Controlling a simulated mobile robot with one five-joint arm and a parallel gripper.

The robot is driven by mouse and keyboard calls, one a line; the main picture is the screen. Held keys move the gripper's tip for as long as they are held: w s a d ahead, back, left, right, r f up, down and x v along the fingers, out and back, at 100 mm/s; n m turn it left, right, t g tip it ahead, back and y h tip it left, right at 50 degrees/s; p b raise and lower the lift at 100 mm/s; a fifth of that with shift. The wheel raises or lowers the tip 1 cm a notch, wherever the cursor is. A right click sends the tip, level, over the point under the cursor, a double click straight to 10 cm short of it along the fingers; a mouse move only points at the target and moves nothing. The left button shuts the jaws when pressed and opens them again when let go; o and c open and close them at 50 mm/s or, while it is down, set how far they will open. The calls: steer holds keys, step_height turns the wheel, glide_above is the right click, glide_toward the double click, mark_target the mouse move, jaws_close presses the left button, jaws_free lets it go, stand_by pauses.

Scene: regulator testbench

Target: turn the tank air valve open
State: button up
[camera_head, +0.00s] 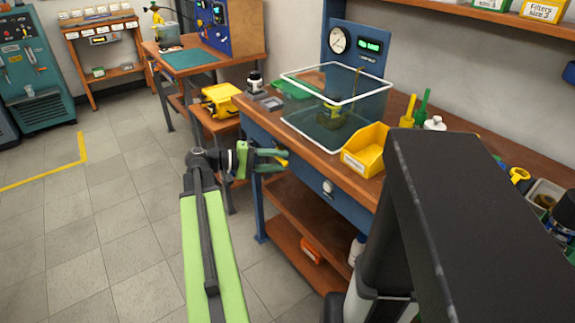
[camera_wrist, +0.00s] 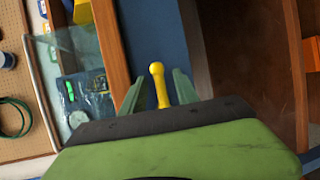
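A yellow lever with a rounded end (camera_wrist: 158,83) stands out against the blue bench front in the wrist view. I take it to be the tank air valve's handle; its body is hidden. My gripper (camera_wrist: 158,90) is open, with one green finger on each side of the lever and visible gaps between. A clear water tank (camera_head: 352,107) stands on the bench top above.
The wooden bench top (camera_head: 262,115) and its blue front apron (camera_head: 305,172) lie just beyond my gripper. A yellow bin (camera_head: 364,150) sits at the front edge. A round knob (camera_head: 327,187) is on the apron. A yellow case (camera_head: 220,99) rests on a lower stand to the left. Floor is clear at left.

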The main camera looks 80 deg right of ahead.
steer(key=shift+x, duration=0.85)
jaws_close()
steer(key=shift+w, duration=0.1)
stand_by(0.7)
